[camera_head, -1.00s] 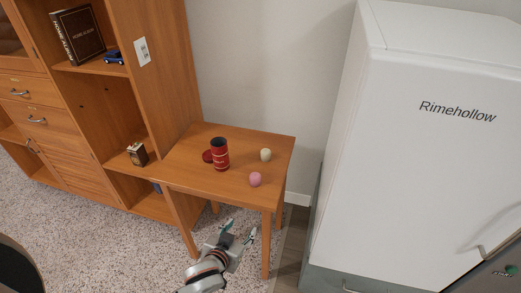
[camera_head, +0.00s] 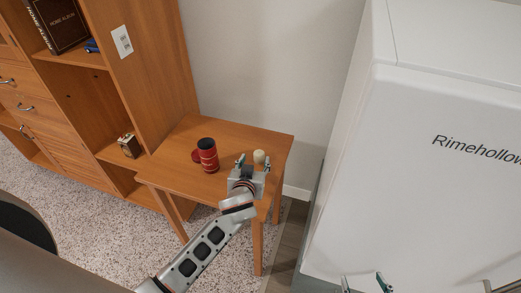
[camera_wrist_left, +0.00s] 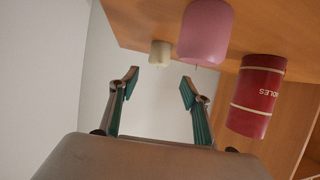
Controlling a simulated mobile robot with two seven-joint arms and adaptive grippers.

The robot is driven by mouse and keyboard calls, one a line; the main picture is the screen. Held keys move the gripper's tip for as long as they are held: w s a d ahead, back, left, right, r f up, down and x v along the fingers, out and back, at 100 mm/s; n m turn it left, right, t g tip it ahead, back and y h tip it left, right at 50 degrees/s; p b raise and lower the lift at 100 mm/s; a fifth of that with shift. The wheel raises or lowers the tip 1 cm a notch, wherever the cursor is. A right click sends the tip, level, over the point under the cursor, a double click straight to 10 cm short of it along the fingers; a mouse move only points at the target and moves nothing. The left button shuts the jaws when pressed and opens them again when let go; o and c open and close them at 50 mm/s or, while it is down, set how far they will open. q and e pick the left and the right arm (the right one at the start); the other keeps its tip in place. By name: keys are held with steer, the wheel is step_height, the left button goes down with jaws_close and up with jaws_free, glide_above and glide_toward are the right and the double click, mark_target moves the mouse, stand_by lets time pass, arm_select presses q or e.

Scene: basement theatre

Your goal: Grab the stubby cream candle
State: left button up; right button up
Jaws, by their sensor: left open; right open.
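The stubby cream candle (camera_head: 259,156) stands on the small wooden table (camera_head: 235,135) near its right side. It also shows in the left wrist view (camera_wrist_left: 160,54), which looks upside down, in line with the gap between the fingers. My left gripper (camera_head: 254,162) is open and empty over the table's front right part, just short of the candle. Its fingers (camera_wrist_left: 160,82) do not touch the candle. My right gripper (camera_head: 365,284) is open at the bottom edge of the head view, in front of the white fridge.
A pink candle (camera_wrist_left: 205,32) is close beside the left gripper; the gripper hides it in the head view. A red canister (camera_head: 208,155) and its red lid (camera_head: 196,155) are to the left. A wooden cabinet (camera_head: 150,80) and a white fridge (camera_head: 430,120) flank the table.

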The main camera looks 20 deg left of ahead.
mark_target(258, 157)
arm_select(q)
steer(key=shift+x, duration=0.75)
steer(key=shift+s+d+f+b+x, duration=0.1)
steer(key=shift+f+x, duration=0.1)
steer(key=shift+x, duration=0.75)
steer(key=shift+s+d+f+b+x, duration=0.1)
steer(key=shift+f+x, duration=0.1)
steer(key=shift+x, duration=0.7)
steer(key=shift+s+d+f+b+x, duration=0.1)
steer(key=shift+f+x, duration=0.1)
steer(key=shift+x, duration=0.75)
steer(key=c, duration=1.2)
